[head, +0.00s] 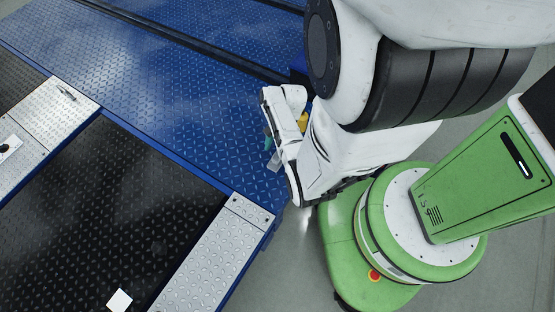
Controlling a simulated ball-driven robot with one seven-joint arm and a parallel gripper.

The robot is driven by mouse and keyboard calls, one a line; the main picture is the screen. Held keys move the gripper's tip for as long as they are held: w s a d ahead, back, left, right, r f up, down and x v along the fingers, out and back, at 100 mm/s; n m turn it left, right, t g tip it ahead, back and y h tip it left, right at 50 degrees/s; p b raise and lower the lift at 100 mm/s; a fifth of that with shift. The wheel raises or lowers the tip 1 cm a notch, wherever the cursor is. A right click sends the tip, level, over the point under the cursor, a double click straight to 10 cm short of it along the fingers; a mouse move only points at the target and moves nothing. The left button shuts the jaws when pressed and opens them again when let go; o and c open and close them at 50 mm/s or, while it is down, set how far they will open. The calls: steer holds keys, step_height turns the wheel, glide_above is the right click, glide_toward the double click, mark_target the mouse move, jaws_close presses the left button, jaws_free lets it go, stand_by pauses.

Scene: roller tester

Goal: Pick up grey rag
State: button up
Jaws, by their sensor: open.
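My gripper (276,118) is at the end of the white arm, above the edge of the blue diamond-plate deck, and is open. Its fingers are small and partly covered by the wrist. A small pale grey piece (275,161) shows just beside and below the gripper; it may be the grey rag, but I cannot tell for sure. Most of it is hidden by the gripper. I cannot tell whether the gripper touches it. A small teal item (268,141) and a yellow item (303,121) also show by the gripper, both partly hidden.
The blue deck (190,95) is mostly bare, with a dark groove along its far side. Black plates (110,195) and silver tread plates (210,255) lie at left and front. A small white square (119,300) lies on the black plate. Grey floor is at the right.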

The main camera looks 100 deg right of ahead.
mark_target(277, 159)
steer(key=b+x, duration=0.2)
steer(key=x, duration=0.3)
steer(key=shift+s+f, duration=0.1)
steer(key=shift+f, duration=0.1)
steer(key=c, duration=1.2)
